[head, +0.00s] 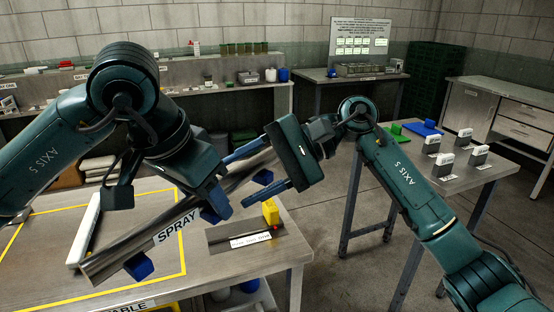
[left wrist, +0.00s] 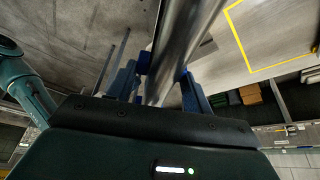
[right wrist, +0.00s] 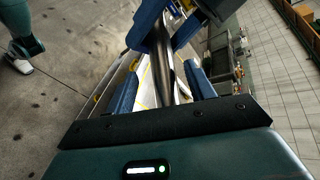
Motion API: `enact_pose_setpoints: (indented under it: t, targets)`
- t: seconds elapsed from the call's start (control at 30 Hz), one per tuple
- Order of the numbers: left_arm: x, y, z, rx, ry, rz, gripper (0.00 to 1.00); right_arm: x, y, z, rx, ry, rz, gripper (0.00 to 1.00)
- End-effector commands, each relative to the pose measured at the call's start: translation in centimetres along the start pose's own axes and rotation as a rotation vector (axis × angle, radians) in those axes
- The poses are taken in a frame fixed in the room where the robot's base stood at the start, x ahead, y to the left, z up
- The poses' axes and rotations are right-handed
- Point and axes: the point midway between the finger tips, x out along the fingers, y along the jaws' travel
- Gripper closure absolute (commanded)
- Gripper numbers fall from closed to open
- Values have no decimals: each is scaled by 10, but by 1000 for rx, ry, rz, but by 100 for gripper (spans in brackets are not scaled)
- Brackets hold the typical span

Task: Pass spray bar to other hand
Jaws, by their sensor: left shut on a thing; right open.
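The spray bar (head: 128,248) is a long shiny metal tube with a SPRAY label and blue fittings. It is held tilted above the front table, its right end higher. My left gripper (head: 214,204) is shut on its middle to right part; the bar also runs between the fingers in the left wrist view (left wrist: 180,50). My right gripper (head: 254,173) is open, with its blue fingers on either side of the bar's right end. In the right wrist view the bar (right wrist: 162,62) shows between the open fingers. Contact with those fingers cannot be told.
The front table (head: 215,275) bears a yellow outline, a long white piece (head: 86,230) and a yellow block (head: 271,212) by a dark plate. A right-hand table (head: 455,182) holds several grey-white items, and green and blue pieces. Bare floor lies between the tables.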

Motion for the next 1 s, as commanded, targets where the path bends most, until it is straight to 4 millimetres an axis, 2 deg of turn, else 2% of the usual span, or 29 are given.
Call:
enact_pose_setpoints:
  t: [0.1,0.2,0.57,1.0]
  targets:
    - [-1,0,-1,0,3,0,85,16,0,0,0,-2,0,46]
    - [-1,0,-1,0,3,0,85,24,0,0,1,0,-1,46]
    - [-1,0,-1,1,4,1,85,30,0,0,1,0,0,46]
    - [-2,1,-1,4,6,2,85,30,1,0,2,-1,2,80]
